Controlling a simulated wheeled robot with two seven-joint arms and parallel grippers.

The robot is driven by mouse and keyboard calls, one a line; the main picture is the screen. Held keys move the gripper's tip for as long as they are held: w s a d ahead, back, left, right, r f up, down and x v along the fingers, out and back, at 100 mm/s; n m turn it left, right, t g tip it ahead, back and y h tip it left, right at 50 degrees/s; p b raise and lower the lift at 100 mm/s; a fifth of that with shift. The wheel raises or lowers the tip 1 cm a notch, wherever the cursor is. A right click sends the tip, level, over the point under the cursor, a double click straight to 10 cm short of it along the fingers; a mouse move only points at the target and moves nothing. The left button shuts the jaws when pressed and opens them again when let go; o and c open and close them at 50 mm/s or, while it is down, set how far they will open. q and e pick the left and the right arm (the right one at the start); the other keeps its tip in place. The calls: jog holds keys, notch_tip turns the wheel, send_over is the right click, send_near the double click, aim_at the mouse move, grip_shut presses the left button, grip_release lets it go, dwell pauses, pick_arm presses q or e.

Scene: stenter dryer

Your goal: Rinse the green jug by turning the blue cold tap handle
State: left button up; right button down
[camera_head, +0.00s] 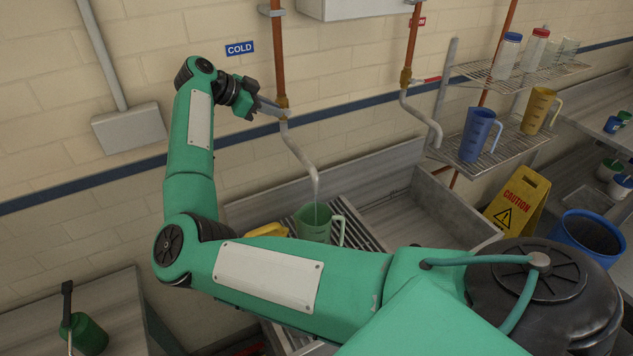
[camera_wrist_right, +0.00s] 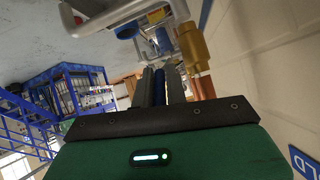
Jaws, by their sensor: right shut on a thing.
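The green jug (camera_head: 313,225) stands upright on a slatted rack under the spout of the cold tap (camera_head: 298,150), its handle to the right. A thin pale streak like water runs from the spout tip into the jug. My right gripper (camera_head: 262,106) reaches the cold tap's valve by the copper pipe and is shut on the blue handle. In the right wrist view the blue handle (camera_wrist_right: 158,86) shows between the fingers, beside the brass valve (camera_wrist_right: 193,46). The fingers hide most of the handle in the head view. My left gripper is out of view.
A blue COLD sign (camera_head: 240,48) is on the wall. The hot tap (camera_head: 420,115) with its red handle is to the right. A wire shelf (camera_head: 500,150) holds a blue jug (camera_head: 478,135) and a yellow jug (camera_head: 539,110). A yellow caution sign (camera_head: 518,203) stands at right.

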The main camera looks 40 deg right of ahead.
jog(key=f+h+b, duration=0.1)
jog(key=h, duration=0.1)
jog(key=f+g+h+b, duration=0.1)
jog(key=h, duration=0.1)
jog(key=shift+a+f, duration=0.15)
jog(key=shift+a, duration=0.25)
jog(key=h+b, duration=0.1)
jog(key=f+g+h+b, duration=0.1)
jog(key=h, duration=0.1)
jog(key=shift+a+f+b, duration=0.1)
jog(key=shift+f+b, duration=0.2)
jog(key=c, duration=1.4)
grip_release()
jog(key=shift+c, duration=0.2)
jog(key=shift+r, duration=0.1)
